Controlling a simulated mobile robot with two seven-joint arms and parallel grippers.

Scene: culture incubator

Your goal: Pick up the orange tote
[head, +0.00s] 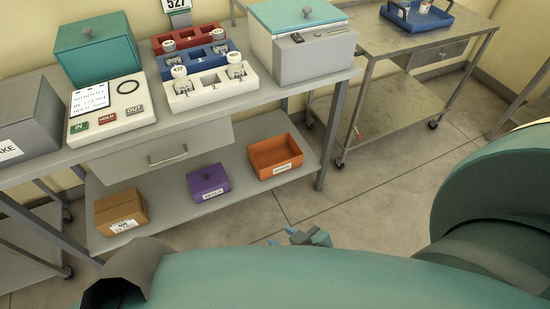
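The orange tote (288,167) is an open-topped box with a white label on its front. It sits on the lower shelf of the bench, toward the shelf's right end, and looks empty. Part of my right gripper (308,238) shows past the edge of my teal arm, over the floor. It is in front of the tote and slightly right of it in the picture, apart from it. My arm hides most of this gripper, so its opening cannot be made out. My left gripper is not in view.
On the lower shelf (160,209), a purple box (209,186) stands left of the tote and a cardboard box (118,210) farther left. The bench top (200,108) with its drawer (165,156) overhangs the shelf. A bench leg (328,145) stands right of the tote.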

